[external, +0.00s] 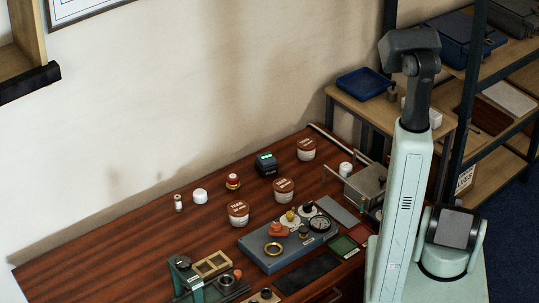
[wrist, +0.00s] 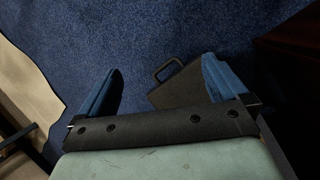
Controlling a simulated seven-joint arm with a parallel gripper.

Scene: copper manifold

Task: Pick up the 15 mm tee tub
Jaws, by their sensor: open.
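One is at the back (external: 306,149), one in the middle (external: 284,190) and one at the front left (external: 238,213). Their lettering is too small to read, so I cannot tell which is the 15 mm tee tub. I cannot make out the gripper in the external view.
A blue-grey tray (external: 267,262) with fittings lies in front of the tubs, and a green fixture (external: 187,276) stands front left. A dark box with a green display (external: 266,164) stands between tubs. A grey metal device (external: 366,187) stands at right. The wrist view shows a dark case (wrist: 180,88).

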